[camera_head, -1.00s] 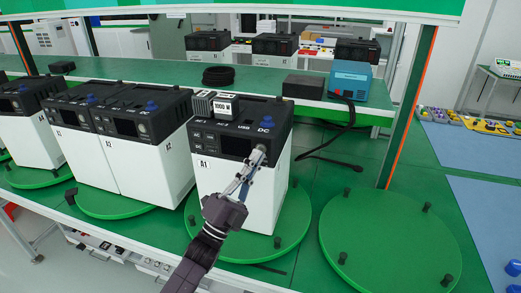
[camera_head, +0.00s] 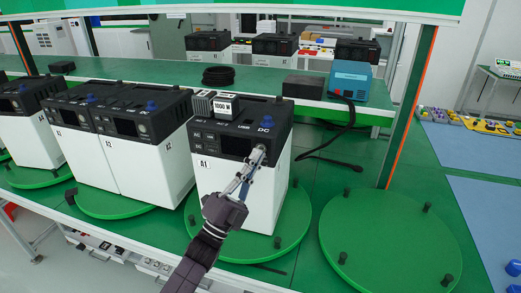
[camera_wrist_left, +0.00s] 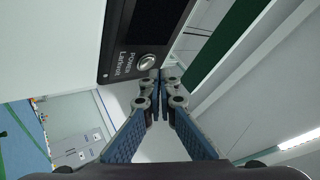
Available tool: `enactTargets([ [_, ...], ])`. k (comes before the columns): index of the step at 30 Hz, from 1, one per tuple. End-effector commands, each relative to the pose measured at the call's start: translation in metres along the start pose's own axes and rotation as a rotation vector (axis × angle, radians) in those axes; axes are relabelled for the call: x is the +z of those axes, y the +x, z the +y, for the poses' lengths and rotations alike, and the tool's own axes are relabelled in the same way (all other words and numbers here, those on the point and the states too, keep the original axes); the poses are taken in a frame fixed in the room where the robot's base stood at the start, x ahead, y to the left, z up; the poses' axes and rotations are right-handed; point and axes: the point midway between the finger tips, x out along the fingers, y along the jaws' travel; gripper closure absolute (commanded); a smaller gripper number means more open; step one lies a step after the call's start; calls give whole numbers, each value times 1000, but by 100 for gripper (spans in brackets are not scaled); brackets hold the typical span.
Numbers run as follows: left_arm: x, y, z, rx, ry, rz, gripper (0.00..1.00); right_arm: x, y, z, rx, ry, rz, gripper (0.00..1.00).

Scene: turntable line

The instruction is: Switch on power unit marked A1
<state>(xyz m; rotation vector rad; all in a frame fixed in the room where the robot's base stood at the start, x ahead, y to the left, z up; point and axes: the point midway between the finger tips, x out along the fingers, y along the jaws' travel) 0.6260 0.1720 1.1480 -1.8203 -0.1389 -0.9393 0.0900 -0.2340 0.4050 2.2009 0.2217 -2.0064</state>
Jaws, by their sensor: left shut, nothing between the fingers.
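The power unit marked A1 (camera_head: 228,185) stands upright on a round green turntable (camera_head: 295,235). It has a white body, a black top and front panel, and a blue knob above the DC label. My left gripper (camera_head: 259,155) is shut and empty, with its tips at the right side of the front panel. In the left wrist view, the gripper tips (camera_wrist_left: 156,76) are right beside the round silver POWER button (camera_wrist_left: 147,62); I cannot tell whether they touch it. The unit's display (camera_wrist_left: 158,20) looks dark.
Similar power units (camera_head: 140,165) stand on turntables to the left. An empty turntable with black pegs (camera_head: 390,240) is at the right. A blue device (camera_head: 350,80) with a black cable and a black coil (camera_head: 218,76) are on the shelf behind.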

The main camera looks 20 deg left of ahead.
Motion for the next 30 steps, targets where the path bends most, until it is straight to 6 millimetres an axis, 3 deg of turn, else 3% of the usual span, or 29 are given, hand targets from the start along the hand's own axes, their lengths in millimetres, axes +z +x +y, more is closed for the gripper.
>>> enactTargets([
  [30, 6, 8, 6, -1, -1, 0, 100, 2, 10, 2, 2, -1, -1, 41],
])
